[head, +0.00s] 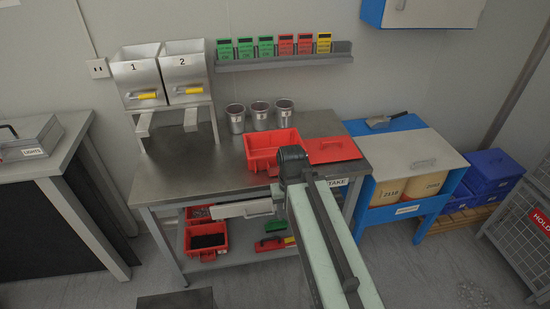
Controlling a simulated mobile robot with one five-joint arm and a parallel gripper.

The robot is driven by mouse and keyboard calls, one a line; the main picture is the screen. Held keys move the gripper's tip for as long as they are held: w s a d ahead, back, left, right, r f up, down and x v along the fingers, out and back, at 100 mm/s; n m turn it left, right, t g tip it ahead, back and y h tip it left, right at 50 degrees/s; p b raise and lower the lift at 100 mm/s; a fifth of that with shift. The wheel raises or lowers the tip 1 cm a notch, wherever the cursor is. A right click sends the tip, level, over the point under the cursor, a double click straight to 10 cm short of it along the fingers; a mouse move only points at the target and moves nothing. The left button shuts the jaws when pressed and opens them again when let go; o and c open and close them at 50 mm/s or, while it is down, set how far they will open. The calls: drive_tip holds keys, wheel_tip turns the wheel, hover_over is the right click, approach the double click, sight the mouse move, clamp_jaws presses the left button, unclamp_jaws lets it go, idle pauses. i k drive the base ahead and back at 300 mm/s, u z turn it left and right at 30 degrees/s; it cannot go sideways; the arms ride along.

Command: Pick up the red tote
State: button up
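An open red tote (264,160) stands upright on the metal workbench (190,178), right of its middle. A flat red lid-like piece (332,149) lies to the right of it. My arm reaches up from the bottom of the picture, and its dark joint covers the bench edge near the tote's right front corner. My gripper's fingers cannot be made out. Another red tote (207,251) with dark contents sits on the lower shelf, with a further red bin behind it.
Several metal cups (259,116) stand behind the tote. Two numbered metal bins (187,72) stand at the back left. A card rack (285,62) hangs on the wall. A blue cabinet (398,215) stands right of the bench. The bench's left front is clear.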

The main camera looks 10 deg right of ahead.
sight(261, 149)
drive_tip(key=k, duration=0.35)
drive_tip(key=z, duration=1.55)
drive_tip(key=i, duration=1.5)
drive_tip(key=u, duration=4.35)
drive_tip(key=i, duration=1.05)
